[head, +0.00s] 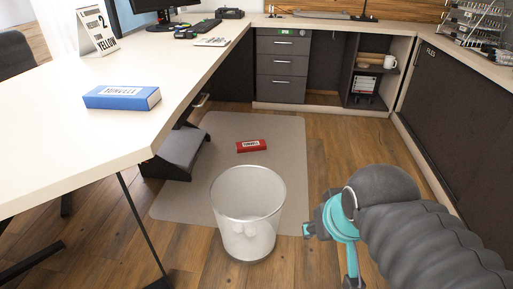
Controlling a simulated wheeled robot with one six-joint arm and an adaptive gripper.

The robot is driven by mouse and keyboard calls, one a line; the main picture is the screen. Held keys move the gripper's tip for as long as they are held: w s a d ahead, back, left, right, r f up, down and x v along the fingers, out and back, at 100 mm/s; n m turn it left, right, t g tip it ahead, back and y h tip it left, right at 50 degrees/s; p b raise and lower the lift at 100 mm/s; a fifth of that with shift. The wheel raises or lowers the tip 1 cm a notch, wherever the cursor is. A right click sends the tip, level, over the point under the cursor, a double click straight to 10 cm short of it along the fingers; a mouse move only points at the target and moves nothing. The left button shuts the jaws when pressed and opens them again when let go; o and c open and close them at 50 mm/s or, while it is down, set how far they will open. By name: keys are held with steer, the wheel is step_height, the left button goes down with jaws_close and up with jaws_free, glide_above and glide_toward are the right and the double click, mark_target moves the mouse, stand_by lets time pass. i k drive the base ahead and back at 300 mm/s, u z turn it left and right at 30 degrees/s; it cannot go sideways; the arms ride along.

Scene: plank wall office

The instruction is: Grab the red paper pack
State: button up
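A small red pack (251,146) with a white label lies flat on the beige floor mat (220,128), beyond the waste bin. My gripper (330,255) is at the lower right, above the wooden floor, with teal parts showing. It is well apart from the red pack, nearer to me and to its right.
A clear waste bin (248,215) with crumpled paper stands in front of the red pack. A dark footrest (178,152) sits left of it under the desk (60,145), which bears a blue book (118,97). Dark cabinets (465,130) line the right.

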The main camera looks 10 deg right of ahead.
mark_target(258, 145)
steer(key=z, duration=0.75)
steer(key=i, duration=3.4)
steer(key=u, duration=0.65)
steer(key=i, duration=0.3)
steer(key=u, duration=0.4)
